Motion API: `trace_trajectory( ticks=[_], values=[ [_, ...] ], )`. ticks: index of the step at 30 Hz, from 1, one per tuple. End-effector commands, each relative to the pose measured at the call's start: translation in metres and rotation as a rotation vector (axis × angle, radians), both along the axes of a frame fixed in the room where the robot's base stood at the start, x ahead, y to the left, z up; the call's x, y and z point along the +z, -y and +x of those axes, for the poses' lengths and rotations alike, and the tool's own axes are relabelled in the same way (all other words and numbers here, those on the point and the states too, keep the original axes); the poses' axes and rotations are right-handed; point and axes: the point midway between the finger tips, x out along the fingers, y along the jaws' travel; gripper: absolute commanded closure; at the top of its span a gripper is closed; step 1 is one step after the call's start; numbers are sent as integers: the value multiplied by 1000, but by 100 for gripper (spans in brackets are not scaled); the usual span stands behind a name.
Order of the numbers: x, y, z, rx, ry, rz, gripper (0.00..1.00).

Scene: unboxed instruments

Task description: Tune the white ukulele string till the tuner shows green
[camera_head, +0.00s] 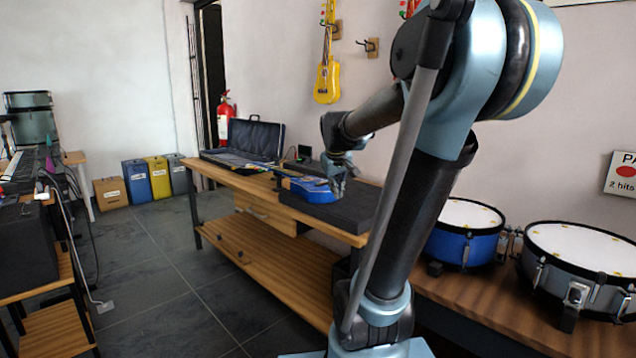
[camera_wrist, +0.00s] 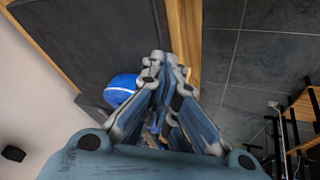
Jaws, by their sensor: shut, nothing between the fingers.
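A blue ukulele (camera_head: 308,188) lies on a dark grey foam pad (camera_head: 350,208) on the wooden workbench. Part of its blue body (camera_wrist: 122,88) shows in the wrist view, left of my fingers. My gripper (camera_head: 339,188) is over the body end of the ukulele in the head view. In the wrist view my gripper (camera_wrist: 158,62) has its fingertips together, with nothing seen between them. I cannot tell whether it touches the ukulele. The strings and pegs are too small or hidden to make out. A small dark device (camera_head: 304,152) stands behind the ukulele; its display cannot be read.
The wooden bench (camera_head: 262,208) has an open dark case (camera_head: 254,138) at its far end. A yellow ukulele (camera_head: 327,80) hangs on the wall. A blue drum (camera_head: 462,232) and a larger drum (camera_head: 585,250) stand at right. The tiled floor left of the bench is clear.

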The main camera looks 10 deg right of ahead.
Motion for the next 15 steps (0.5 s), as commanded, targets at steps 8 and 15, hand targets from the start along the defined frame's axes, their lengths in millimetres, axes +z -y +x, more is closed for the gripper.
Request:
trace_trajectory(
  ticks=[8,15],
  values=[
    [43,-6,117,92,98,-83,100],
    [67,-14,216,171,181,-160,100]
  ],
)
